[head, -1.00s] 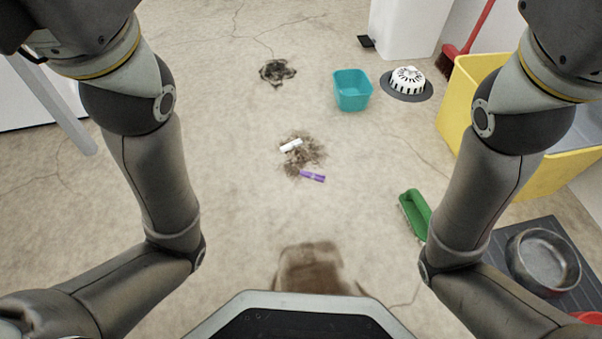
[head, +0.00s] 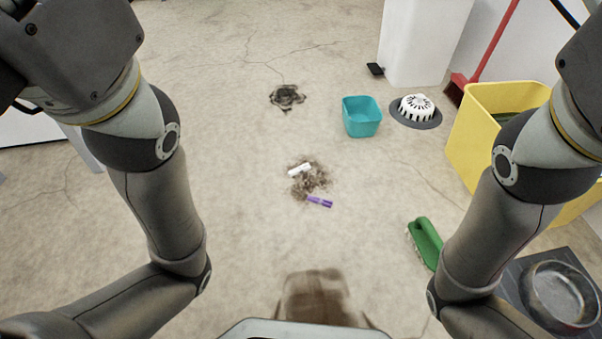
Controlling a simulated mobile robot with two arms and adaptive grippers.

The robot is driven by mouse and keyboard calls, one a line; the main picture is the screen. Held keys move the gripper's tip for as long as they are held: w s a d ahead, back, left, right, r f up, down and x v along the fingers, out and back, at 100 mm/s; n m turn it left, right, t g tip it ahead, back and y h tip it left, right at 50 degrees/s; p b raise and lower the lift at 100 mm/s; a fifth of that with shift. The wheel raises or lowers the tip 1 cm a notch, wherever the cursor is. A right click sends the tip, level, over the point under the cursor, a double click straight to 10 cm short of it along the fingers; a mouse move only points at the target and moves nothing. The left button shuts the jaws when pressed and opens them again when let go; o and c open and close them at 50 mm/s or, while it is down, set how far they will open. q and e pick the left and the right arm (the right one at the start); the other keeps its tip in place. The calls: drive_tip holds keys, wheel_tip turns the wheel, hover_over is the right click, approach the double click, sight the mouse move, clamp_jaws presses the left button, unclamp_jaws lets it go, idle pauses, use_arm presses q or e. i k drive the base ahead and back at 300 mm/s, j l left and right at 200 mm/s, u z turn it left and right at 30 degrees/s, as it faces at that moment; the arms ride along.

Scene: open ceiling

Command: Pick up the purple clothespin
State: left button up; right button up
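The purple clothespin (head: 320,202) lies on the floor near the middle of the head view, at the lower right edge of a brown dirt patch (head: 312,181). A white piece (head: 300,169), which may be another clothespin, lies on the patch just above it. My two arms come in from the left and right sides, bent at the elbows. Both grippers are outside the picture, so I cannot see their fingers or what they hold.
A teal bin (head: 361,117) and a white domed drain (head: 415,108) stand beyond the clothespin. A green brush (head: 426,243), a metal bowl (head: 561,294) and a yellow tub (head: 478,130) are at the right. The floor around the clothespin is mostly clear.

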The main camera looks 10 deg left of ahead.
sight(321, 201)
drive_tip(key=i+j+z, duration=0.15)
drive_tip(key=i, duration=0.3)
drive_tip(key=i+j+z, duration=0.2)
drive_tip(key=i, duration=0.2)
drive_tip(key=i+j+z, duration=0.15)
drive_tip(key=i+j, duration=0.2)
drive_tip(key=k+l+u, duration=0.1)
drive_tip(key=l+u, duration=0.15)
drive_tip(key=k+l+u, duration=0.1)
drive_tip(key=l+u, duration=0.15)
drive_tip(key=k, duration=0.2)
